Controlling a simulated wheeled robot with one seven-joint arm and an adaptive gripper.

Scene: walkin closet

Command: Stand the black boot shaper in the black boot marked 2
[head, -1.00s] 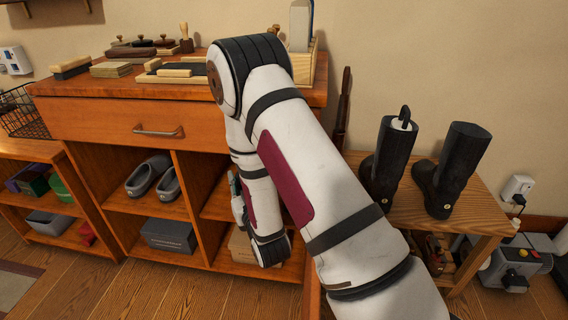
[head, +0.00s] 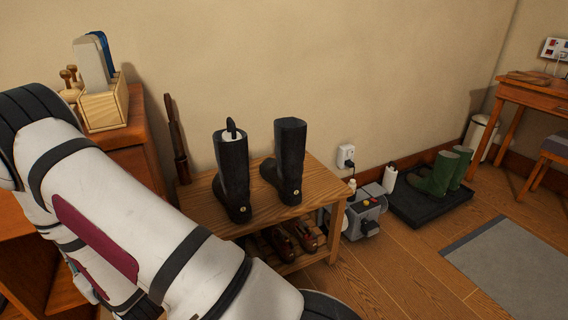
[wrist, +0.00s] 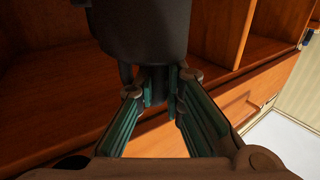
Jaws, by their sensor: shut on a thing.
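In the wrist view my gripper (wrist: 160,88) is shut on the narrow stem of a dark, rounded thing, which I take to be the black boot shaper (wrist: 145,32). Its far end runs out of the picture. In the head view my arm hides the gripper and the shaper. Two tall black boots stand upright on a wooden bench. The left boot (head: 234,175) has a white shaper (head: 231,134) with a black handle in its top. The right boot (head: 289,160) shows no shaper. Each has a small yellowish mark near the ankle, too small to read.
The wooden bench (head: 325,185) has brown shoes (head: 300,236) on its lower shelf. A wooden box (head: 104,108) stands on the cabinet to its left. A grey machine (head: 366,215) and green boots on a black tray (head: 405,208) are to the right.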

